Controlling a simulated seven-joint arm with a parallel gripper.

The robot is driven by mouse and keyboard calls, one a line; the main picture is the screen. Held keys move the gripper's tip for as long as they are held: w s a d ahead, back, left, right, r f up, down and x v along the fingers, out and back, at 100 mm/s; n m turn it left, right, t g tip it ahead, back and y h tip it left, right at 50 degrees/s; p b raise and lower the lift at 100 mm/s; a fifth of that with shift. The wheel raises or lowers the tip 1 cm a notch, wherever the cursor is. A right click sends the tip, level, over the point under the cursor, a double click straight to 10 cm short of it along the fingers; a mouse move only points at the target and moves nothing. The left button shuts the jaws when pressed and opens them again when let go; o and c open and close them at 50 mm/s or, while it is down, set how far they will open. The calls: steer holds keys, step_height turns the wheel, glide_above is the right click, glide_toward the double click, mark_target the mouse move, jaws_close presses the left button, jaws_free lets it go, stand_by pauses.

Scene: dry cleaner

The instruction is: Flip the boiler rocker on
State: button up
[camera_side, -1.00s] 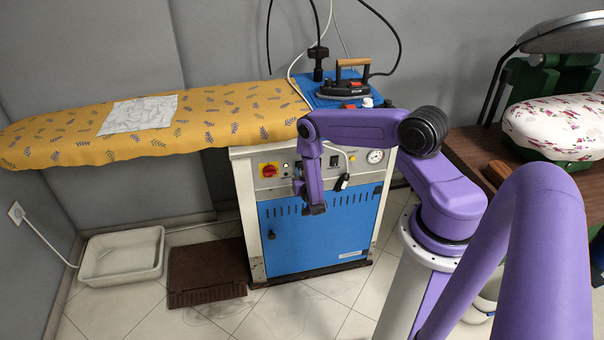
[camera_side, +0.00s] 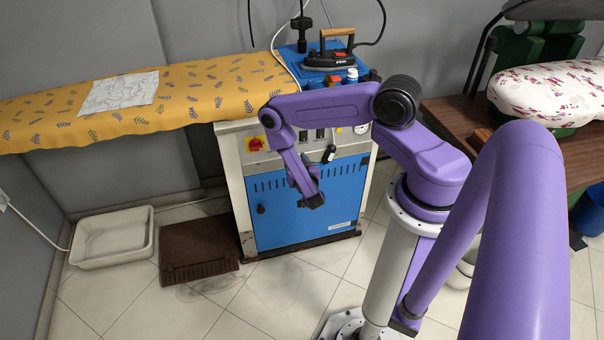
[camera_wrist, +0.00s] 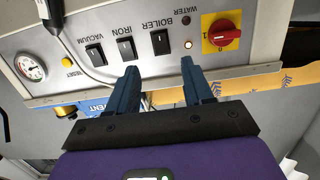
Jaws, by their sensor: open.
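The boiler rocker (camera_wrist: 160,42) is a black switch on the cream panel of the ironing station, by the upside-down word BOILER in the wrist view. I cannot tell which way it is tipped. My gripper (camera_wrist: 159,67) is open and empty, its two blue fingers pointing at the panel on either side of the rocker's line. The fingertips look apart from the rocker.
The iron rocker (camera_wrist: 127,48) and vacuum rocker (camera_wrist: 96,54) sit beside it. A lit lamp (camera_wrist: 188,44) and a red rotary knob (camera_wrist: 226,33) are on the other side.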

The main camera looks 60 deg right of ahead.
steer(key=v, duration=0.7)
steer(key=shift+s+a, duration=0.2)
